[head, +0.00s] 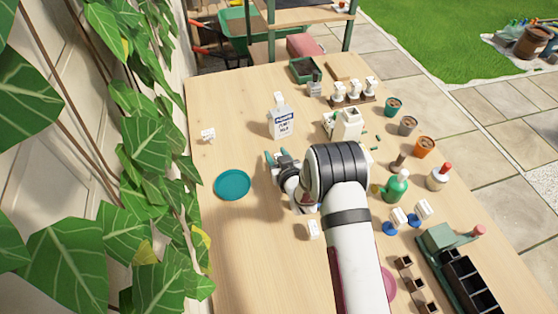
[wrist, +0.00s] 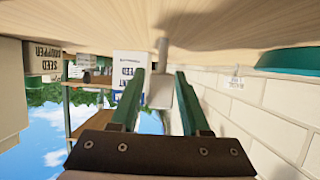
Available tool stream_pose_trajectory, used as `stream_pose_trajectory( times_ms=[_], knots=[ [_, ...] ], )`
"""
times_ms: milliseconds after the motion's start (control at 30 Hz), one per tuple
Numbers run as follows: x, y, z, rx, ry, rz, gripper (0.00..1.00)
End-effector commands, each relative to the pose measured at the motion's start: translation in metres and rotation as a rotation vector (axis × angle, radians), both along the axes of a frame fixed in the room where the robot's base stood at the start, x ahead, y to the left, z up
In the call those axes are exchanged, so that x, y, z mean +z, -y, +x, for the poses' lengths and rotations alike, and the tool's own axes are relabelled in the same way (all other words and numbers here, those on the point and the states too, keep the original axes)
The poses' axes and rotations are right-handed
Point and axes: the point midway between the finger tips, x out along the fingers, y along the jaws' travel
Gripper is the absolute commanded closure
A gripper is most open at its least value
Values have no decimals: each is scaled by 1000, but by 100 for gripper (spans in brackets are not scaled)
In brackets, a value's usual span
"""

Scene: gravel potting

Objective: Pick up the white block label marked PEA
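My gripper (head: 278,156) is low over the table in the head view, beyond the teal saucer and in front of a labelled white bottle. Its two green fingers are apart in the wrist view (wrist: 158,75). A pale block-like shape with a stem (wrist: 160,92) shows between or beyond them; contact cannot be told. One small white block (head: 208,135) stands at the left table edge; a white label with marks (wrist: 237,82) shows by the wall in the wrist view. Another white block (head: 313,230) stands beside my forearm. No PEA lettering is readable, so I cannot tell which block carries it.
The teal saucer (head: 233,184) lies left of my gripper. The white bottle (head: 281,123) stands beyond it. A white hopper (head: 347,123), several pots and a green spray bottle (head: 396,187) occupy the right side. The left far table is mostly clear. Ivy (head: 150,150) hangs along the left.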

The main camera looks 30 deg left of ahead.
Motion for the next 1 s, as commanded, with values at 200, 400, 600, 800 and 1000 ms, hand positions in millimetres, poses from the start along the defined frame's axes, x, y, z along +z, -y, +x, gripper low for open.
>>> stream_pose_trajectory(
  times_ms=[200,400,600,800,1000],
  knots=[
    [0,0,0,0,0,0,96],
    [0,0,0,0,0,0,100],
    [1,0,0,0,0,0,100],
    [20,0,1,-1,2,2,100],
    [53,20,4,-5,1,1,100]
  ],
)
